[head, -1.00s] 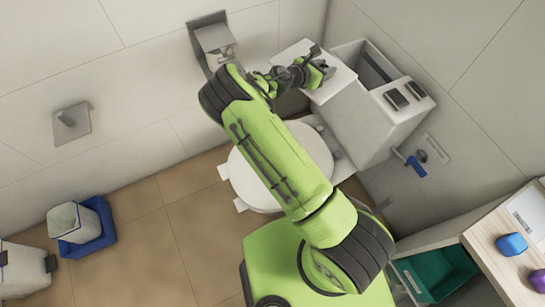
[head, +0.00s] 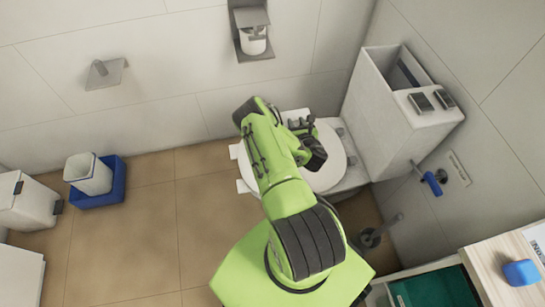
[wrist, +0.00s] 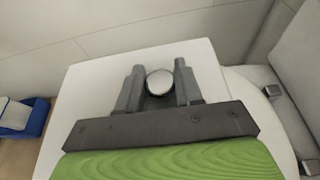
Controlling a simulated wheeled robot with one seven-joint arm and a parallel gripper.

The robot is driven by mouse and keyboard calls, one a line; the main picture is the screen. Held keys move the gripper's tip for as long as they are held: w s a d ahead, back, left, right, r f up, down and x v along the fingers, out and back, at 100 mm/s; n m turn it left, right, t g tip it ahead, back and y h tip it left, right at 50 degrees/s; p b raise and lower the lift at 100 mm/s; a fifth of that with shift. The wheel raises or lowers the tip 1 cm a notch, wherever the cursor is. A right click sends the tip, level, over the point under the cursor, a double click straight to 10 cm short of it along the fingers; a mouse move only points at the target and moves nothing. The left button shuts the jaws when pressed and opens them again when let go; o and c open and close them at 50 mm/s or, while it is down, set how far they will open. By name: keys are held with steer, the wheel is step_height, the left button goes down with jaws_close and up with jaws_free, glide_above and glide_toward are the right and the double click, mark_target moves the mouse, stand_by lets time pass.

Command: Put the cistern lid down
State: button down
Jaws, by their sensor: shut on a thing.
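The cistern lid (wrist: 95,95) is a flat white slab that fills the middle of the wrist view. My gripper (wrist: 160,84) is shut on the round silver knob (wrist: 160,82) on its top. In the head view, my gripper (head: 306,124) is over the white toilet (head: 330,178), with the lid mostly hidden behind my arm. I cannot tell whether the lid touches the toilet. The cistern (head: 385,120) stands to the right with its top open.
Two dark-topped buttons sit on the cistern's front end. A paper holder (head: 250,30) is on the back wall. A blue-handled fitting (head: 432,183) is on the right wall. A blue bin tray (head: 105,193) stands at the left; the tiled floor between is clear.

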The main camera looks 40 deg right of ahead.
step_height(320, 180, down, 10)
steer(key=b, duration=0.4)
steer(key=shift+a, duration=0.1)
steer(key=c, duration=0.7)
jaws_free()
steer(key=shift+c, duration=0.2)
